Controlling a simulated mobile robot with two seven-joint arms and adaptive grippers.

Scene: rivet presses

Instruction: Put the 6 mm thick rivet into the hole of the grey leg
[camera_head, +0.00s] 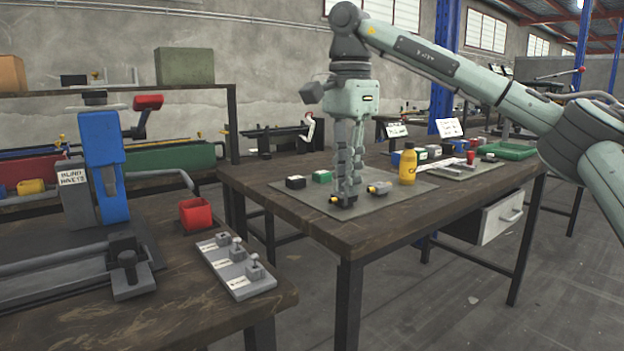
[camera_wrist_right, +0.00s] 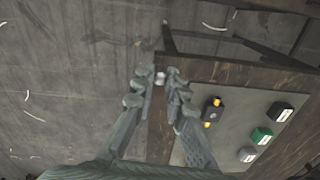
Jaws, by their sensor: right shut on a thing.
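My right gripper (camera_head: 346,197) points straight down over the near part of the grey mat (camera_head: 405,202) on the wooden table. In the right wrist view its fingertips (camera_wrist_right: 160,80) are shut on a small pale piece, which looks like the rivet (camera_wrist_right: 160,77); its thickness cannot be read. A grey part with yellow ends (camera_head: 380,187), which looks like the grey leg, lies on the mat just right of the fingers. A dark part with yellow ends (camera_head: 343,201) lies by the fingertips and shows in the wrist view (camera_wrist_right: 212,111). No hole can be made out. My left gripper is out of view.
Black (camera_head: 295,182) and green (camera_head: 322,176) blocks sit left on the mat. A yellow bottle (camera_head: 408,166) stands at its right. On the nearer bench are a labelled rivet tray (camera_head: 240,284), a red bin (camera_head: 194,214) and a blue press (camera_head: 103,165).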

